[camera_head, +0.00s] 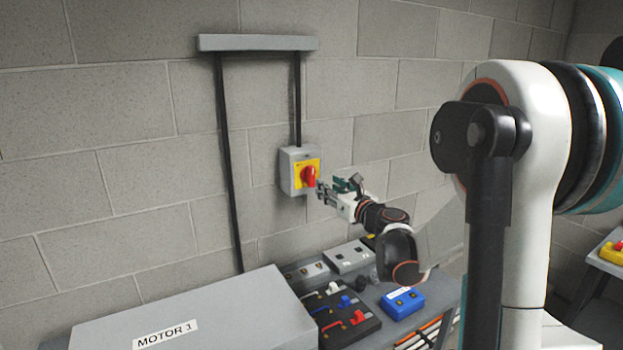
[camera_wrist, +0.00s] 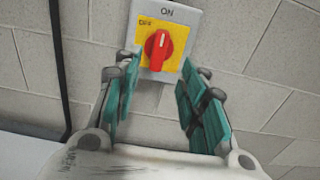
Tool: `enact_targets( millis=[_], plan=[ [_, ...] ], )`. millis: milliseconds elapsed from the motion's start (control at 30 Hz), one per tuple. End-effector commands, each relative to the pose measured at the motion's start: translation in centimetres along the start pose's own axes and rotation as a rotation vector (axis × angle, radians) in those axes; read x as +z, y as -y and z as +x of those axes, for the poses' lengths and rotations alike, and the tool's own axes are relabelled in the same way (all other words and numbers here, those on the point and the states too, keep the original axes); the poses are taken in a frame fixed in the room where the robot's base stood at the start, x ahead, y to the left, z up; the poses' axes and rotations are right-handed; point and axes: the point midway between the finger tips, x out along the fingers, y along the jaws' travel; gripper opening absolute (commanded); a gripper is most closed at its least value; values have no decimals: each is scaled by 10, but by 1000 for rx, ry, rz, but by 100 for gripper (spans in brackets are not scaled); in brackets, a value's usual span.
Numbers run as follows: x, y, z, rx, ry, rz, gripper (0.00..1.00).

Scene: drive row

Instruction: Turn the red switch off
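The red switch (camera_head: 309,176) is a rotary knob on a yellow plate, on a grey box fixed to the block wall. In the wrist view the red knob (camera_wrist: 158,50) stands roughly upright, its handle lined up toward the ON label at the top. The OFF label is at the upper left of the yellow plate. My gripper (camera_head: 327,191) is close in front of the switch, to its right in the head view. In the wrist view my gripper (camera_wrist: 162,68) is open, its teal fingers apart, with the knob just beyond and between the tips. I see no clear contact.
A large grey box (camera_head: 213,310) labelled MOTOR 1 stands at the lower left. Below my arm are a dark panel (camera_head: 345,318) with coloured levers, a blue box (camera_head: 402,302) and a grey socket box (camera_head: 349,257). A dark conduit (camera_head: 229,160) runs down the wall.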

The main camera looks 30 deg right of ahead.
Motion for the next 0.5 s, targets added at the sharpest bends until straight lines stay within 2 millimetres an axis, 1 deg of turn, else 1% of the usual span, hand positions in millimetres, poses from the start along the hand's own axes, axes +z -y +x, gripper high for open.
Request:
enact_targets(
  millis=[33, 300, 500],
  plan=[
    [-2, 0, 12, 2, 0, -1, 38],
    [-1, -1, 64, 2, 0, -2, 38],
    [-1, -1, 89, 1, 0, -2, 38]
  ],
)
